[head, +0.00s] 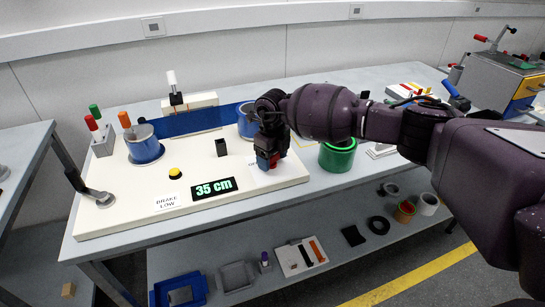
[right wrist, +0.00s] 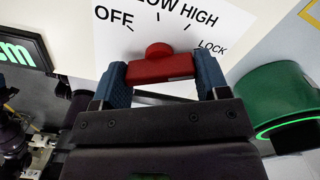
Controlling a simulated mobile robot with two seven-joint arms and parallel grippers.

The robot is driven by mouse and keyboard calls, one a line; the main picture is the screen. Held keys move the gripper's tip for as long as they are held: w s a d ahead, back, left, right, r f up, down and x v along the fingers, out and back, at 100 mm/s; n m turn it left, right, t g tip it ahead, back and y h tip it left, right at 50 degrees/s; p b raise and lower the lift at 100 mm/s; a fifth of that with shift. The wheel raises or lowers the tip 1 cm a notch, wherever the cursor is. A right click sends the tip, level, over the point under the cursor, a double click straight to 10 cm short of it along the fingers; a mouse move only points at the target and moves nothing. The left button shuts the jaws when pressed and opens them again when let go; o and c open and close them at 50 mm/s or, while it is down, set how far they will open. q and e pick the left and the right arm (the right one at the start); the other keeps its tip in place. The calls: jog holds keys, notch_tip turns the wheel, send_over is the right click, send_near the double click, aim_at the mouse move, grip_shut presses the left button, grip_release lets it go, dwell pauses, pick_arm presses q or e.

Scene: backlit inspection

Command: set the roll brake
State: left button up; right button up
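The red brake knob (right wrist: 160,67) shows in the right wrist view in front of a white dial plate (right wrist: 230,25) marked OFF, LOW, HIGH and LOCK. My right gripper (right wrist: 160,85) has its blue fingers at both ends of the knob's red bar and appears closed on it. In the head view the right gripper (head: 268,160) reaches down at the right end of the white machine base (head: 130,208) and hides most of the knob. A card (head: 180,201) on the base reads BRAKE LOW. My left gripper is not in view.
The base carries a blue web (head: 190,122) between two rolls, a display (head: 214,188) reading 35 cm, a yellow button (head: 175,173) and a crank (head: 98,197). A green roll (head: 337,157) stands close right of the base. Loose items lie on the lower shelf.

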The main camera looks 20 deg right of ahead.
jog(key=o, duration=0.4)
jog(key=shift+o, duration=0.2)
notch_tip(320, 180, up, 11)
jog(key=shift+p, duration=0.4)
